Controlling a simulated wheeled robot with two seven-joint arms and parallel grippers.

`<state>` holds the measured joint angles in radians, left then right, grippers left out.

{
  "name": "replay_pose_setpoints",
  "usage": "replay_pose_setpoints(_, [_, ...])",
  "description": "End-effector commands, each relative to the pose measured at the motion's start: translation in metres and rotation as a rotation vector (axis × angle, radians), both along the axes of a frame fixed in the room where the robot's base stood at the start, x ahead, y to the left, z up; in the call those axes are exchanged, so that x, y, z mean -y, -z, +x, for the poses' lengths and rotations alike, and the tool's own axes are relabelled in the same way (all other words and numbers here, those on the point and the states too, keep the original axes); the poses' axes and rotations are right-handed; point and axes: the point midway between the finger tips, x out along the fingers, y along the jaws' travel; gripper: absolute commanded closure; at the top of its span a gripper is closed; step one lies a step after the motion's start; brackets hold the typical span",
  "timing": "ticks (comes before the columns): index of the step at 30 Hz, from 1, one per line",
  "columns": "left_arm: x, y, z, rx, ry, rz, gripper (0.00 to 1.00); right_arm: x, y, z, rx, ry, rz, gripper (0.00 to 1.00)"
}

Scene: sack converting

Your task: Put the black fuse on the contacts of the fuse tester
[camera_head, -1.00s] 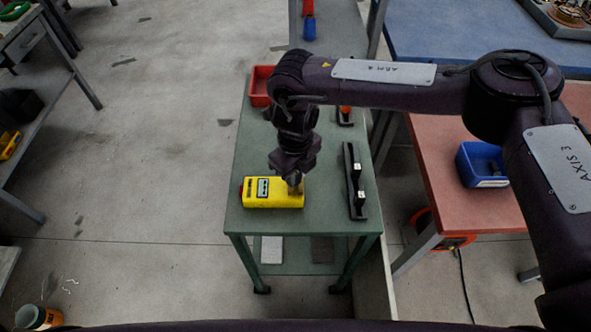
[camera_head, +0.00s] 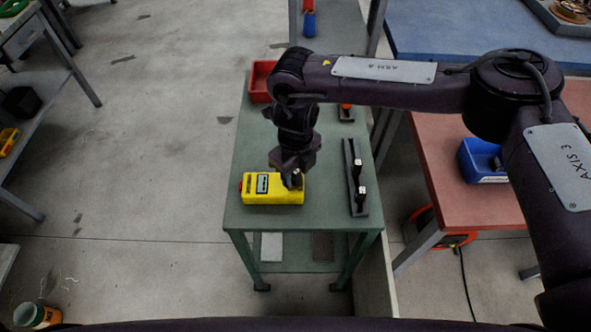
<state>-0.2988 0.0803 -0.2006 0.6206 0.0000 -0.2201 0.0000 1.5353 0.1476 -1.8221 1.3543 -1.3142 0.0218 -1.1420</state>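The fuse tester (camera_head: 262,198) is a yellow box with a small grey display, lying near the front left of the green table. My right gripper (camera_head: 293,182) points down at the tester's right end, and its fingertips are at or just above the top face. The fingers are small and dark here, so I cannot tell whether they are open or shut. I cannot make out the black fuse or the tester's contacts; the gripper covers that end of the tester. My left gripper is out of view.
A black rack (camera_head: 352,150) with small light-tipped pieces stands on the green table (camera_head: 325,205) right of the tester. A red bin (camera_head: 261,80) is at its back left. My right arm spans the table's back. A blue bin (camera_head: 478,165) sits on the red table.

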Motion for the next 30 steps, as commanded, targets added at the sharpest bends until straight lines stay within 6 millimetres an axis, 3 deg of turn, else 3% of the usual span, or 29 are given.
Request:
replay_pose_setpoints(5, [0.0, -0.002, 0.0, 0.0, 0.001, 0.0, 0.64, 0.0, -0.002, 0.0, 0.0, 0.0, 0.0, 0.59])
replay_pose_setpoints(10, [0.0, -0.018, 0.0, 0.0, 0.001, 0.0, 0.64, 0.0, -0.019, 0.0, 0.002, 0.0, 0.001, 0.59])
replay_pose_setpoints(11, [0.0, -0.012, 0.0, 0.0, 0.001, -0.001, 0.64, -0.001, -0.02, 0.001, 0.004, -0.001, 0.002, 0.59])
replay_pose_setpoints(21, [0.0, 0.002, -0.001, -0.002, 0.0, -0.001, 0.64, 0.0, -0.096, 0.002, 0.007, -0.001, 0.0, 0.59])
replay_pose_setpoints(25, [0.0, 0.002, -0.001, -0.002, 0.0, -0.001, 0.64, 0.0, -0.117, 0.001, 0.006, -0.001, 0.0, 0.59])
replay_pose_setpoints(30, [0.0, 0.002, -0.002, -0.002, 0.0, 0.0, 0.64, 0.0, -0.13, 0.001, 0.004, -0.001, -0.001, 0.59])
